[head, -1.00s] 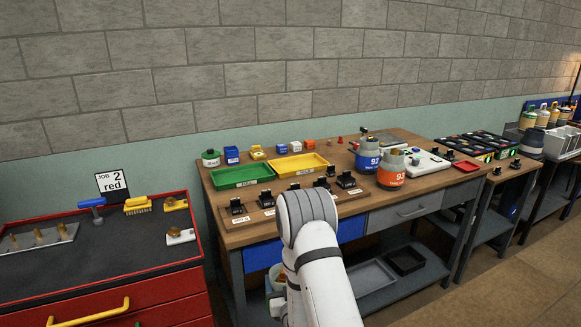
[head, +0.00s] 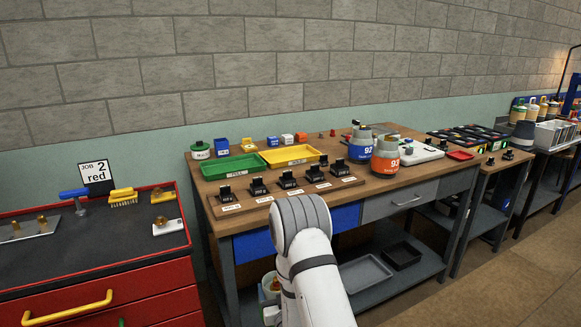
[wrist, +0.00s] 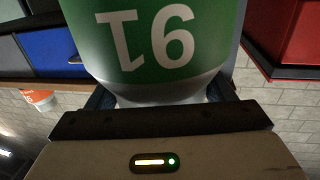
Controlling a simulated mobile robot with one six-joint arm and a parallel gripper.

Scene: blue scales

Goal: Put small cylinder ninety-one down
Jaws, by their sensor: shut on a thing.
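Small cylinder ninety-one (wrist: 155,40) fills the upper middle of the wrist view. It has a green band with a white "91" that appears upside down, and a pale grey end. My gripper (wrist: 160,95) is shut on it, with dark fingers on either side. In the head view my white arm shows at the bottom middle; the gripper and cylinder ninety-one are hidden there. Blue cylinder 92 (head: 362,153) and orange cylinder 93 (head: 385,162) stand together on the right part of the wooden bench (head: 330,205).
A green tray (head: 209,174) and a yellow tray (head: 265,160) lie behind a row of several black holders (head: 289,179). A white device (head: 425,153) sits right of the cylinders. Little bare bench remains between them.

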